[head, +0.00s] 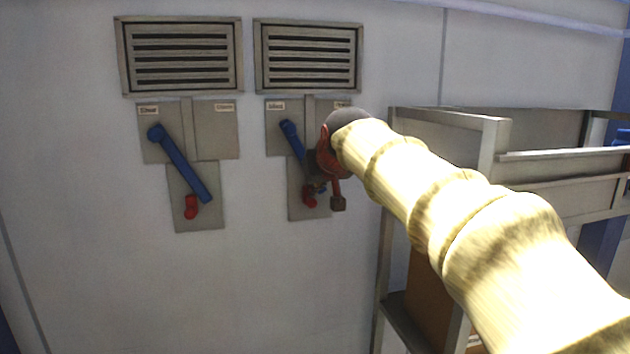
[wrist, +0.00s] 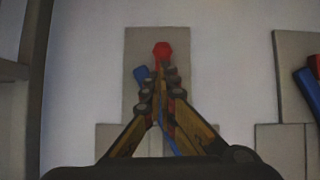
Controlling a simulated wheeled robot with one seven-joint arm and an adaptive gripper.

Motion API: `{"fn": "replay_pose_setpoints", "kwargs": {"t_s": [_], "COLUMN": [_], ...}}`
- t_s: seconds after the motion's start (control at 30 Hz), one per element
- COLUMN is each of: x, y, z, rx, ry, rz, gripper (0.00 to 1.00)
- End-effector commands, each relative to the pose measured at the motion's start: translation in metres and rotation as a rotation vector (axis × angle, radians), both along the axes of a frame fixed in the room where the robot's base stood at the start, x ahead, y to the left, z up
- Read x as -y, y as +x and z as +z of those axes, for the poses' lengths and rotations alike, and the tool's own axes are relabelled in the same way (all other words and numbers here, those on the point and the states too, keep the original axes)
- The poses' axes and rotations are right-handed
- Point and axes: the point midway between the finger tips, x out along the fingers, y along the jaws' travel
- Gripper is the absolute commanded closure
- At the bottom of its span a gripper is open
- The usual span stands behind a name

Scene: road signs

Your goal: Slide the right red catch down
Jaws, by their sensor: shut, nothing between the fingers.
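The right red catch (head: 309,196) sits on the lower grey plate of the right-hand panel, near the lower end of a blue lever (head: 291,138). In the wrist view, which looks upside down, the catch (wrist: 162,50) shows just beyond my fingertips, with part of the blue lever (wrist: 140,73) beside them. My gripper (head: 319,188) is in front of this plate, close to the catch. Its fingers (wrist: 160,84) are shut and empty. They hide part of the lever. I cannot tell whether they touch the catch.
A left panel holds another blue lever (head: 180,165) and red catch (head: 191,207). Vents (head: 181,87) sit above both panels. A metal shelf frame (head: 494,140) stands close on the right, behind my arm. The wall left and below is clear.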

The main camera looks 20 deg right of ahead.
Motion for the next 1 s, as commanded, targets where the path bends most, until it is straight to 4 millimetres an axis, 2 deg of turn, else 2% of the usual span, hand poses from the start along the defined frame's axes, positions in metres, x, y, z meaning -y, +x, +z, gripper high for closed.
{"fn": "replay_pose_setpoints", "kwargs": {"t_s": [0.33, 0.73, 1.0], "x": [0.000, 0.000, 0.000], "y": [0.000, 0.000, 0.000], "z": [-0.004, -0.050, -0.050], "rx": [0.001, 0.001, 0.001], "ry": [0.000, 0.000, 0.000], "rz": [0.000, 0.000, 0.000], "gripper": [1.00, 1.00, 1.00]}}
